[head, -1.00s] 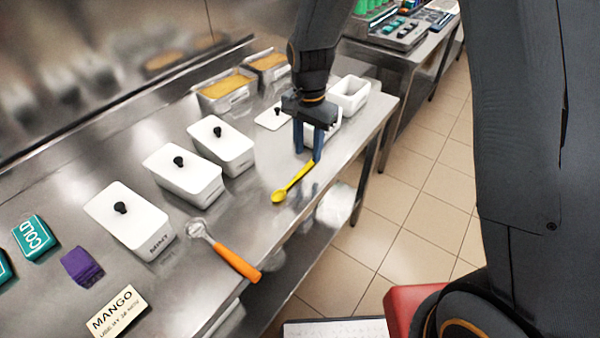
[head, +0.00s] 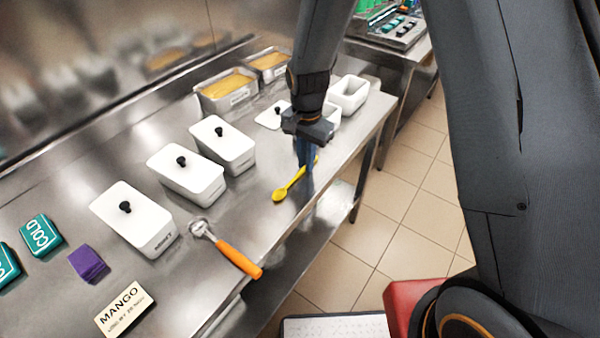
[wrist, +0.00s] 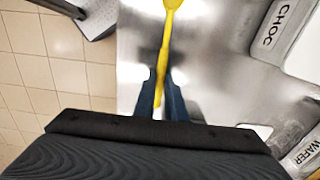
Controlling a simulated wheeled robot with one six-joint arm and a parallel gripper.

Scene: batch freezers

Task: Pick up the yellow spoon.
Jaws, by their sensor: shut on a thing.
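The yellow spoon (head: 287,190) is at the front part of the steel counter, its bowl toward the near left and its handle toward my gripper. My gripper (head: 306,166) points down at the counter with its blue fingers closed around the spoon's handle. In the wrist view the spoon (wrist: 167,40) runs up from between the fingertips (wrist: 161,88), with its bowl at the top edge. The handle end is partly hidden by the fingers. I cannot tell whether the spoon is touching the counter or slightly above it.
White lidded tubs (head: 187,172) stand in a row on the steel counter (head: 255,215), left of the spoon. An orange-handled scoop (head: 238,258) lies nearer. A purple block (head: 88,264) and a MANGO card (head: 125,308) are at the near left. An open white tub (head: 349,94) stands behind my gripper.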

